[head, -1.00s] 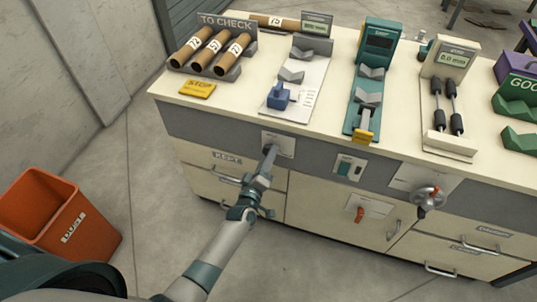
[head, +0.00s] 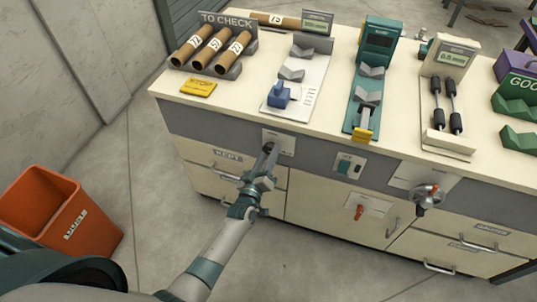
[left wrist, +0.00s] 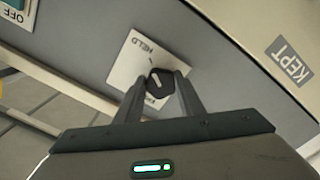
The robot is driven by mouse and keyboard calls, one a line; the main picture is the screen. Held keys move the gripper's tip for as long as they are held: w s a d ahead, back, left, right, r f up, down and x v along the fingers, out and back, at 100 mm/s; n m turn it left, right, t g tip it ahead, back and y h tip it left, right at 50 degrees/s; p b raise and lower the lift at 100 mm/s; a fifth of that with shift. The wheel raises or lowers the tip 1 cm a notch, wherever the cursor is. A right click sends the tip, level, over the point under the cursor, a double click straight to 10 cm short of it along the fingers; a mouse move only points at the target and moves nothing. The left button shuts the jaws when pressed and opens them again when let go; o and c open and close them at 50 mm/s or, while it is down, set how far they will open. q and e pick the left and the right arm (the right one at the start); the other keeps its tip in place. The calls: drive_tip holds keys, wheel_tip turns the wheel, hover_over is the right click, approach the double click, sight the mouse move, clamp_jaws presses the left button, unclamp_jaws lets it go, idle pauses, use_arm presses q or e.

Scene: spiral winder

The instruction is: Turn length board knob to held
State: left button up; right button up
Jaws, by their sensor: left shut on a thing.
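The length board knob (left wrist: 160,82) is a small dark round knob with a white mark, on a white plate (left wrist: 130,70) on the bench front. The plate also shows in the head view (head: 286,140). The word HELD is printed on the plate; another label is mostly hidden by a finger. The white mark slants toward the HELD side, but I cannot tell if it lines up exactly. My left gripper (head: 267,155) is shut on the knob, with one finger on each side in the left wrist view (left wrist: 158,88). My right gripper is not in view.
The length board (head: 311,88) with a blue block (head: 279,95) lies on the bench above the knob. Drawers are below. An orange bin (head: 55,215) stands on the floor at left.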

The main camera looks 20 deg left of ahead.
use_arm(q)
drive_tip(key=o, duration=1)
drive_tip(key=shift+f, duration=0.1)
drive_tip(key=shift+c, duration=0.2)
drive_tip(key=shift+o, duration=0.6)
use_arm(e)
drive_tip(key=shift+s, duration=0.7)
use_arm(q)
drive_tip(key=shift+s, duration=0.1)
drive_tip(key=s+b, duration=0.2)
drive_tip(key=s, duration=1.5)
drive_tip(key=shift+s+a, duration=0.15)
drive_tip(key=shift+a, duration=0.15)
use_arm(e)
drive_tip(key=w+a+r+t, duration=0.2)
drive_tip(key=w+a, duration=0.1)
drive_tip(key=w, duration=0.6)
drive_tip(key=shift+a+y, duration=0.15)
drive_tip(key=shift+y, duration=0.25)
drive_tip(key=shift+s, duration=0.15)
